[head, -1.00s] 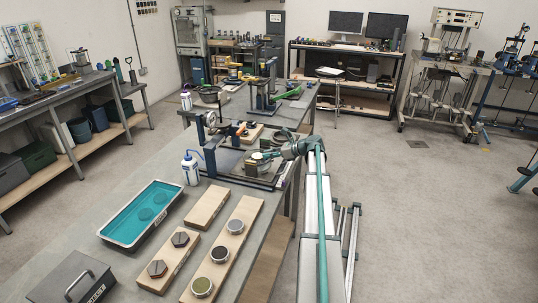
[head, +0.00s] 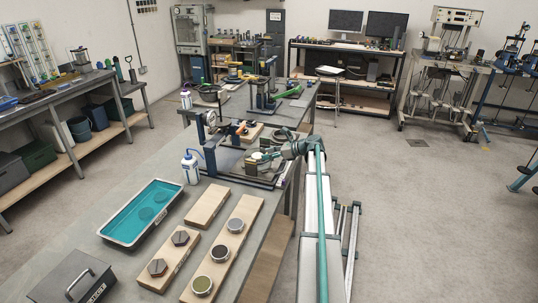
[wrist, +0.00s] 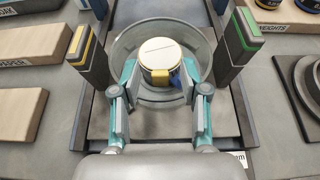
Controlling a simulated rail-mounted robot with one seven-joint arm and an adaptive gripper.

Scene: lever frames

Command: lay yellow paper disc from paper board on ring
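In the wrist view a pale cream disc (wrist: 160,53) lies flat at the centre of a round clear-walled cell (wrist: 123,50). A small yellow piece (wrist: 159,77) and a blue piece (wrist: 176,80) show at its near edge. Whether the cream disc is the paper disc is unclear, and the ring under it is hidden. My gripper (wrist: 160,80) is open, its two teal and grey fingers standing apart on either side of the disc and its coloured pieces. In the head view my gripper (head: 272,155) is over the lever frame on the bench.
Two dark posts, one with a yellow stripe (wrist: 77,43) and one with a green stripe (wrist: 246,28), flank the cell closely. A white bottle (head: 190,168), a blue water tray (head: 145,212) and wooden boards (head: 208,206) stand nearer on the bench.

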